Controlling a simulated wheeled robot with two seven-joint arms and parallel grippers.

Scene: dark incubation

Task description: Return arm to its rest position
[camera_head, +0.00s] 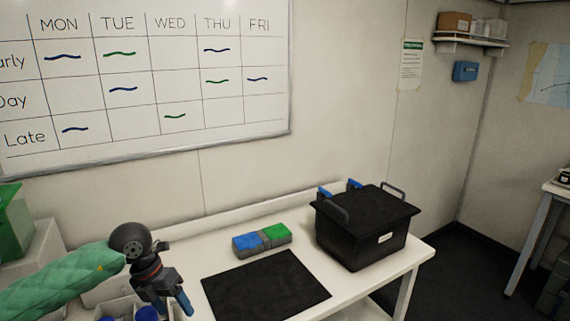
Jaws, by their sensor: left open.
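My left arm, in a green quilted sleeve, comes in from the left edge. My left gripper (177,307) is open, with its blue-tipped fingers pointing down at the left part of the white bench. Nothing shows between the fingers. It is left of the black mat (265,287) and apart from it. My right gripper does not show.
A black lidded box (365,232) with handles stands on the bench (412,257) at the right. A blue and green block (262,239) lies behind the mat. Blue-topped items (147,313) sit in a white holder below my left gripper. A green container (12,228) stands far left.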

